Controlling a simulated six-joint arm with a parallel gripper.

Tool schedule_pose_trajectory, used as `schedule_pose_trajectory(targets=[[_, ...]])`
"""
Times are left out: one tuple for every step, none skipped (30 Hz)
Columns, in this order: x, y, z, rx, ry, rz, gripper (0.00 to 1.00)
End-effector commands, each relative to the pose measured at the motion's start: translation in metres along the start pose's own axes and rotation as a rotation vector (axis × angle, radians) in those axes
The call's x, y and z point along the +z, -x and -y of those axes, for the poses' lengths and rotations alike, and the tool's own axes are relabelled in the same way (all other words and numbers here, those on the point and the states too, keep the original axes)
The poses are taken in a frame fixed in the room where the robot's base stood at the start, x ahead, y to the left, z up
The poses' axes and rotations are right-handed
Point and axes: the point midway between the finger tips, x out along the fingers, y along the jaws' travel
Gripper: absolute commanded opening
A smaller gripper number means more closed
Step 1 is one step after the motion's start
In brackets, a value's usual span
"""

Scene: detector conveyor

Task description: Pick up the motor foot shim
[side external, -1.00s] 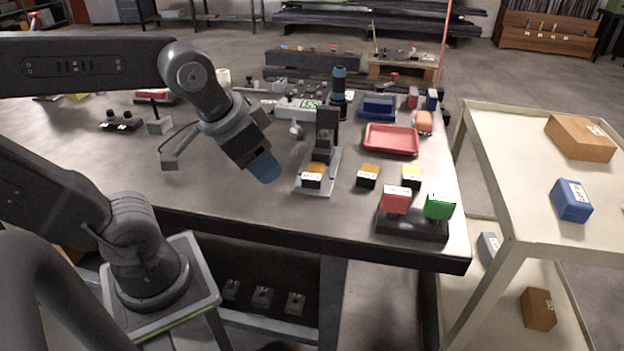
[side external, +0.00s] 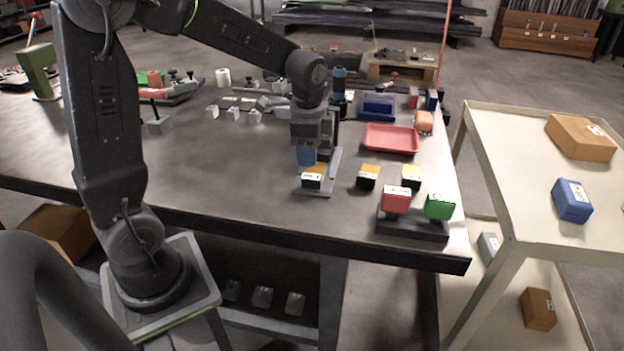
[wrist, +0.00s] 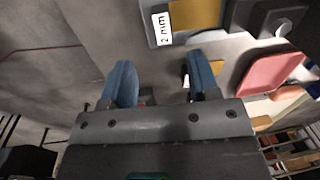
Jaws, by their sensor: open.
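Several small blocks with orange or yellow tops and white labels show; I cannot tell for certain which is the motor foot shim. One orange block (side external: 314,178) sits on the grey base plate (side external: 328,184) of a small stand. A block labelled "2 mm" (wrist: 192,17) shows at the top of the wrist view, beyond the fingertips.
A red tray (side external: 391,139) and a blue box (side external: 378,107) lie to the right. A black base with red and green heads (side external: 412,222) stands near the front edge. The bench's left front is clear.

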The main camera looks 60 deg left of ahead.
Motion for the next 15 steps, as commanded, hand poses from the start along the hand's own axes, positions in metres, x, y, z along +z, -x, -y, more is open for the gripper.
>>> schedule_pose_trajectory(targets=[[0.001, -0.011, -0.001, 0.005, 0.001, 0.003, 0.55], [0.001, -0.017, -0.001, 0.004, 0.001, 0.003, 0.55], [0.000, -0.022, -0.001, 0.004, 0.001, 0.002, 0.55], [0.000, -0.027, 0.000, 0.003, 0.001, 0.002, 0.55], [0.000, -0.030, 0.000, 0.003, 0.001, 0.002, 0.55], [0.000, -0.034, 0.000, 0.002, 0.001, 0.001, 0.55], [0.000, -0.036, 0.000, 0.001, 0.001, 0.000, 0.55], [0.000, -0.038, -0.001, 0.001, 0.001, 0.000, 0.55], [0.000, -0.040, -0.001, 0.001, 0.001, 0.000, 0.55], [0.000, -0.041, 0.000, 0.001, 0.001, 0.000, 0.55], [0.000, -0.043, 0.000, 0.001, 0.002, 0.000, 0.55], [0.000, -0.047, 0.000, 0.001, 0.002, 0.000, 0.55], [0.000, -0.050, 0.001, 0.002, 0.002, 0.001, 0.55], [0.000, -0.055, 0.001, 0.003, 0.002, 0.002, 0.55], [0.000, -0.061, 0.002, 0.003, 0.002, 0.002, 0.55]])
